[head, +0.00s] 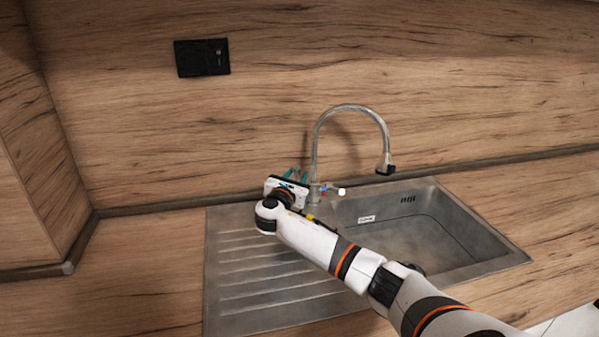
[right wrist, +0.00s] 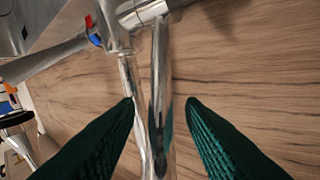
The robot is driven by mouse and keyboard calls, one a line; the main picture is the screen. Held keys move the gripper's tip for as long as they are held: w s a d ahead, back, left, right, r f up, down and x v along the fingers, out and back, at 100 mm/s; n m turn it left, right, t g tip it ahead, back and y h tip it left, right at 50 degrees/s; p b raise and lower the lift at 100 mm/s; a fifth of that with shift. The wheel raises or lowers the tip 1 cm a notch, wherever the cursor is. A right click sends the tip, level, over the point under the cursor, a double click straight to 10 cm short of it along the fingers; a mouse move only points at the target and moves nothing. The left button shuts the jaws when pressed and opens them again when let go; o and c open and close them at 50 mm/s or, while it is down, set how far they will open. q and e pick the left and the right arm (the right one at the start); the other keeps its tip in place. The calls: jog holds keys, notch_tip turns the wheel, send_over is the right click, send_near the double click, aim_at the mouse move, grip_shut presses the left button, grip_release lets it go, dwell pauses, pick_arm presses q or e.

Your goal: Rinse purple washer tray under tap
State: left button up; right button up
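The chrome tap (head: 318,150) stands at the back edge of the sink, its tall curved spout ending in a black tip over the basin. No water shows below it. My right gripper (head: 295,175) is just left of the tap's base, with teal fingers. In the right wrist view, the ribbed green fingers (right wrist: 160,103) are apart. Chrome tap parts (right wrist: 158,65) show between and beyond them; I cannot tell whether a finger touches them. The tap has red and blue marks. No purple washer tray shows in either view. My left gripper is not in view.
The steel sink basin (head: 415,235) is empty where visible. The ribbed drainboard (head: 245,270) on the left looks clear, though my right arm crosses the sink's front. A wood splashback (head: 260,110) with a black socket (head: 202,58) stands behind.

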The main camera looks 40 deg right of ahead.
jog(key=shift+x, duration=1.4)
jog(key=shift+c, duration=0.3)
grip_shut()
